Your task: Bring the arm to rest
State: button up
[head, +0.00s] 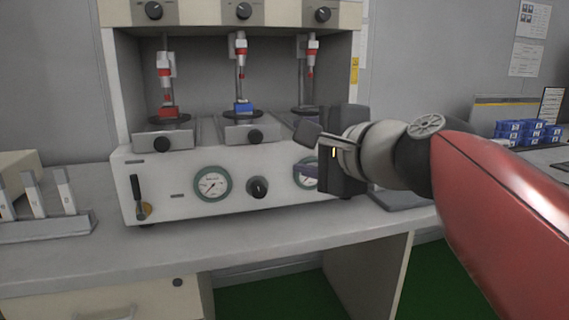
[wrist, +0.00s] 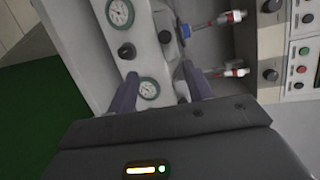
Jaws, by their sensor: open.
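My arm reaches in from the right in the head view, with a red link and a grey wrist. My gripper (head: 303,152) is in front of the right part of a white testing machine (head: 160,190) on the desk. In the wrist view my gripper (wrist: 160,86) shows two spread fingers with nothing between them. They point at the machine's front panel, near a green-rimmed gauge (wrist: 148,88). In the head view the fingers partly cover the right gauge (head: 308,176). Whether they touch the panel I cannot tell.
A red block (head: 168,111) and a blue block (head: 241,107) sit under the machine's spindles. A rack (head: 50,228) stands on the desk at left. Blue boxes (head: 527,132) are at the far right. Bare desk (head: 230,246) lies in front of the machine.

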jog(key=s+d+f+n+g+h, duration=0.2)
jog(key=s+d+f+n, duration=0.2)
jog(key=f, duration=0.6)
jog(key=s+d+f+n+g+h, duration=0.3)
jog(key=s+f, duration=0.3)
jog(key=f, duration=0.3)
jog(key=s+d+f+n+g+h, duration=0.2)
jog(key=s+d+f+n, duration=0.3)
jog(key=f, duration=0.5)
jog(key=shift+s+f+n+g+h, duration=0.4)
jog(key=shift+s+n+h, duration=0.1)
jog(key=shift+n, duration=0.1)
jog(key=shift+w+r, duration=0.1)
jog(key=shift+c, duration=0.4)
